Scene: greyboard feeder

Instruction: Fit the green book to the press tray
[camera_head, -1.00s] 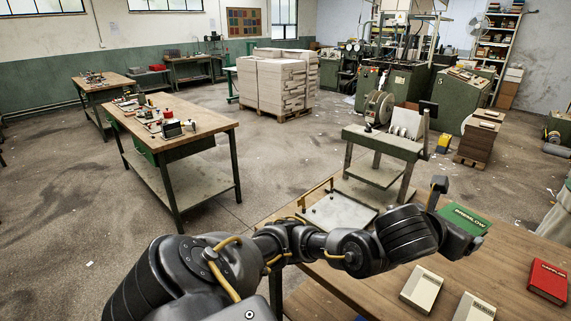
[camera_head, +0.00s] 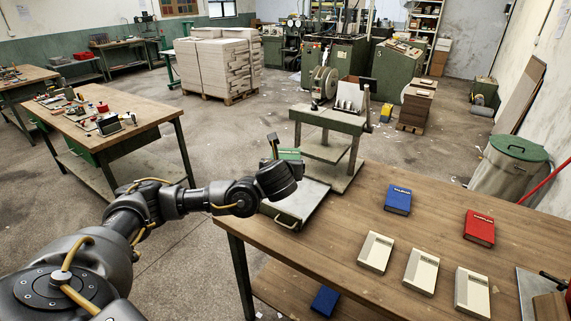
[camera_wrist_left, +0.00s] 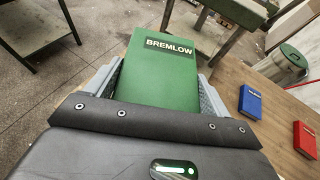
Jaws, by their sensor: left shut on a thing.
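The green book (camera_wrist_left: 158,80), marked BREMLOW, is held between the fingers of my left gripper (camera_wrist_left: 157,72) in the left wrist view. In the head view only a small part of the green book (camera_head: 289,154) shows behind my left gripper (camera_head: 280,150). The gripper is over the table's far left corner, above or close to the metal press tray (camera_head: 308,203). My right gripper is not in view.
On the wooden table (camera_head: 350,285) lie a blue book (camera_head: 398,199), a red book (camera_head: 480,228) and three pale boxed volumes (camera_head: 421,270). Another blue book (camera_head: 325,300) lies on the lower shelf.

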